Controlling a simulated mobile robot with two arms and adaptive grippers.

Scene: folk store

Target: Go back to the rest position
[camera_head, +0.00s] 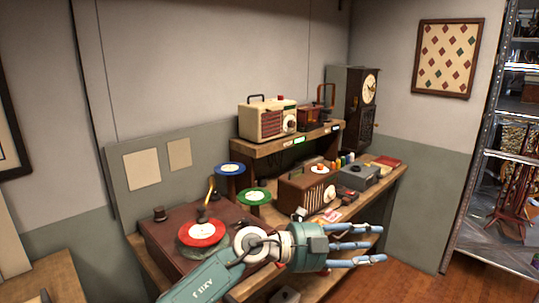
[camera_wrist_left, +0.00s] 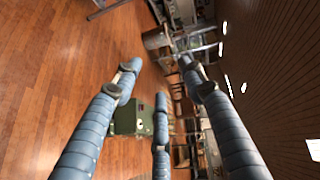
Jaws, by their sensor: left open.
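My left arm comes in from the bottom of the head view, and my left gripper (camera_head: 372,244) is in front of the wooden workbench, pointing right. Its three blue fingers are spread apart with nothing between them. In the left wrist view the fingers of the gripper (camera_wrist_left: 158,78) are also apart and empty, with the wooden floor and blurred furniture beyond. My right gripper shows in neither view.
The bench holds a turntable box with a red record (camera_head: 202,232), a green record (camera_head: 254,196), a blue record (camera_head: 230,168) and a brown radio (camera_head: 306,192). A cream radio (camera_head: 266,120) stands on the raised shelf. Open wooden floor (camera_head: 400,285) lies at right.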

